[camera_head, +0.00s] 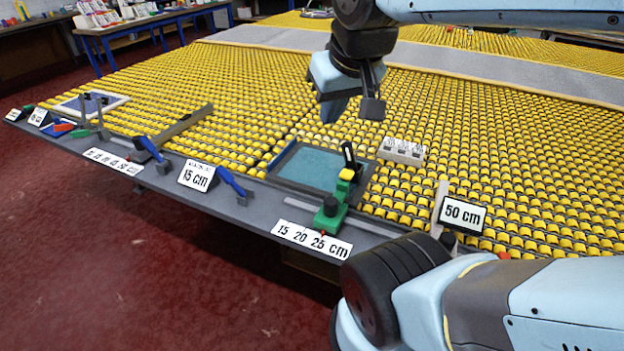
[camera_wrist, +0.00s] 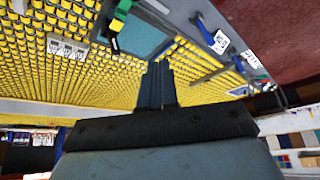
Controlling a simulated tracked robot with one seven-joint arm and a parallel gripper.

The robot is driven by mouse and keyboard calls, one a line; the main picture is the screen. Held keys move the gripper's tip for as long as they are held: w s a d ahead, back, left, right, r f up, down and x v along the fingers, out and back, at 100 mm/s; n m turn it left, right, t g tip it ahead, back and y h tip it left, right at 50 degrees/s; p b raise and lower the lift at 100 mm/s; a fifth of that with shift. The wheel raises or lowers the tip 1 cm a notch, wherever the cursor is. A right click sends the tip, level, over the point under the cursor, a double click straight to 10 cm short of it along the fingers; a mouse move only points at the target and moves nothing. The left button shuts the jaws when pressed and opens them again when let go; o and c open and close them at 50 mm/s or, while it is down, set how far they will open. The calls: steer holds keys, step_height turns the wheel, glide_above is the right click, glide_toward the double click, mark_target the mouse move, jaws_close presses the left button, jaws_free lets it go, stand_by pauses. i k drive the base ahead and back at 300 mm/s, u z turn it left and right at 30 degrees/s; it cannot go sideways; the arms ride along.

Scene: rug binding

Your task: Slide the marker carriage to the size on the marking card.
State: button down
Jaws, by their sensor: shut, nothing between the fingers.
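The green marker carriage (camera_head: 330,213) with a dark knob sits on a rail along the table's front edge, beside a teal panel (camera_head: 314,167). Its red pointer is close to the 25 on the printed 15-20-25 cm scale (camera_head: 311,240). A standing card (camera_head: 197,175) further left reads 15 cm, with small text above. Another card (camera_head: 462,214) to the right reads 50 cm. My gripper (camera_head: 353,108) is shut and empty, above the yellow rollers and apart from the carriage. The wrist view shows its fingers (camera_wrist: 157,68) together, with the carriage (camera_wrist: 116,24) at upper left.
A white block with several holes (camera_head: 401,151) lies on the rollers behind the carriage. Blue-handled tools (camera_head: 233,184) and a metal bar (camera_head: 184,126) lie to the left. A black-and-yellow upright part (camera_head: 348,160) stands at the carriage's rear. Open space lies above the rollers.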

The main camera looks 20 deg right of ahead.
mark_target(330, 216)
steer(key=z, duration=0.8)
steer(key=k, duration=0.9)
steer(key=u, duration=0.4)
steer(key=i, duration=0.5)
